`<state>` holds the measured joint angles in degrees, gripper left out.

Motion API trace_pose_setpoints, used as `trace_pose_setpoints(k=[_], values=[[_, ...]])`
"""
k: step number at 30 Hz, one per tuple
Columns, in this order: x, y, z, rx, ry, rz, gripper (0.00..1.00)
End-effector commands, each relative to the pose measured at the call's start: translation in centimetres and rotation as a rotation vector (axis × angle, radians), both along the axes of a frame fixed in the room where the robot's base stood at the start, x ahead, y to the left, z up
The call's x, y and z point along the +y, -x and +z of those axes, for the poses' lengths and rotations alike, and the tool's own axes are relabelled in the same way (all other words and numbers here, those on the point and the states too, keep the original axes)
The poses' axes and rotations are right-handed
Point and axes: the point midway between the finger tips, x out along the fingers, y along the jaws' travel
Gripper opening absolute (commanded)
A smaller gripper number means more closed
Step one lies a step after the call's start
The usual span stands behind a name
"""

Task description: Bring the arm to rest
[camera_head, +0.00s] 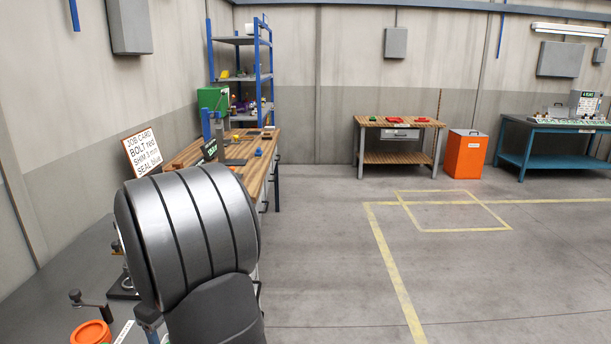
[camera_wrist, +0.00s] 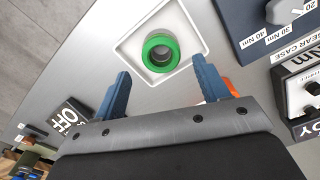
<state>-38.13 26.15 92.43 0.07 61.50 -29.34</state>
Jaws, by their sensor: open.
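My gripper (camera_wrist: 163,88) shows in the wrist view with two blue fingers spread apart and nothing between them. A green ring (camera_wrist: 160,53) sits in a white-edged square recess (camera_wrist: 131,48) on a light grey panel, just beyond the fingertips. The fingers look apart from the ring.
In the wrist view a box labelled in Nm (camera_wrist: 262,25), a gear case box (camera_wrist: 305,85) and an OFF sign (camera_wrist: 68,119) surround the panel. In the head view a job card (camera_head: 147,148), wooden bench (camera_head: 262,160) and orange pot (camera_head: 91,332) are near my arm. The floor right is clear.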

Motion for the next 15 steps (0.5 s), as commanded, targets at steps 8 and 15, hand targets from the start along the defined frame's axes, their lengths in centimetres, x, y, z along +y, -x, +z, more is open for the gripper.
trace_pose_setpoints(k=[8,15], values=[[0.0,0.0,5.8,-0.005,-0.003,0.000,0.68],[-0.1,0.1,4.7,0.003,0.003,0.000,0.68]])
